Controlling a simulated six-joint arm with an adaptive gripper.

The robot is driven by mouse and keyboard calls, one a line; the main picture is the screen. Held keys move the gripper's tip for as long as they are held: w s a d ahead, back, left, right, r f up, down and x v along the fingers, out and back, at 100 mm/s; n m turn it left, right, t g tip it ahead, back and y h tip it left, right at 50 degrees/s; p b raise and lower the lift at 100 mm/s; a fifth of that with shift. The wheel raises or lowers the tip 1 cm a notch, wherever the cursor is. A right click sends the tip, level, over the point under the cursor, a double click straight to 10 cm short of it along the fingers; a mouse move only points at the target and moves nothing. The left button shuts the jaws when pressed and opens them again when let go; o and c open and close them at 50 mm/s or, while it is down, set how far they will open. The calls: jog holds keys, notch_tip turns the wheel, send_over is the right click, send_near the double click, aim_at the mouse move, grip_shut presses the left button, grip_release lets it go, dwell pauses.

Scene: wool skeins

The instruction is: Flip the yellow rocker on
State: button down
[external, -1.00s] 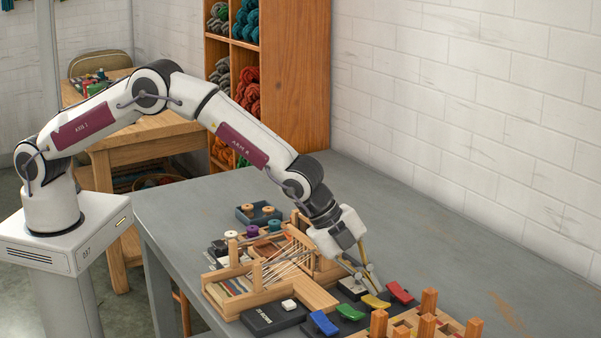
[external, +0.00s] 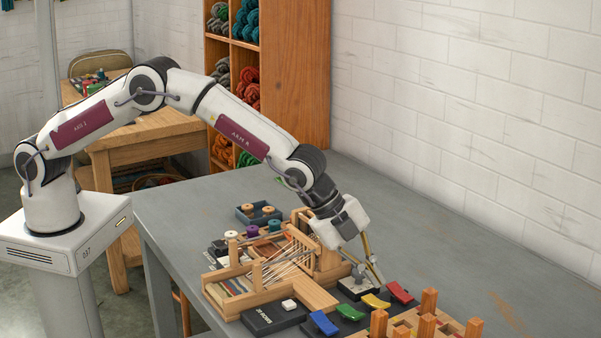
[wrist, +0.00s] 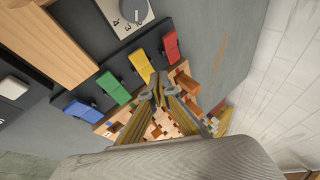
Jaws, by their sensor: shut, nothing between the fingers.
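The yellow rocker (external: 376,302) sits in a row on a dark base between a green rocker (external: 350,312) and a red rocker (external: 400,292); a blue rocker (external: 323,323) is at the near end. In the wrist view the yellow rocker (wrist: 140,63) lies just beyond my fingertips. My gripper (external: 372,276) is shut and empty, pointing down, with its tips near the yellow and red rockers' far side. In the wrist view my gripper (wrist: 158,90) shows its fingertips together. I cannot tell whether the tips touch the yellow rocker.
A wooden loom (external: 290,262) stands left of my gripper. A dial box (external: 358,288) is beside the rockers. A wooden peg board (external: 428,325) lies at the near right. The table (external: 480,265) is clear toward the wall.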

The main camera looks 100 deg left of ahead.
aim_at(373, 303)
jog(key=shift+w+d+r, duration=0.15)
jog(key=shift+w+r, duration=0.05)
jog(key=shift+r, duration=0.5)
jog(key=shift+w+d+r, duration=0.15)
jog(key=shift+r, duration=0.55)
jog(key=shift+r, duration=0.1)
jog(key=s+a+r+n, duration=0.3)
jog(key=s+r+n, duration=0.3)
jog(key=s+r, duration=1.85)
jog(key=s+f+n, duration=0.2)
jog(key=s+n, duration=0.1)
jog(key=s, duration=1.3)
jog(key=s+f+n+g, duration=0.1)
jog(key=s+f+n, duration=0.1)
jog(key=s, duration=1.5)
jog(key=shift+s+n+h, duration=0.15)
jog(key=shift+n+h, duration=0.15)
jog(key=shift+n, duration=0.1)
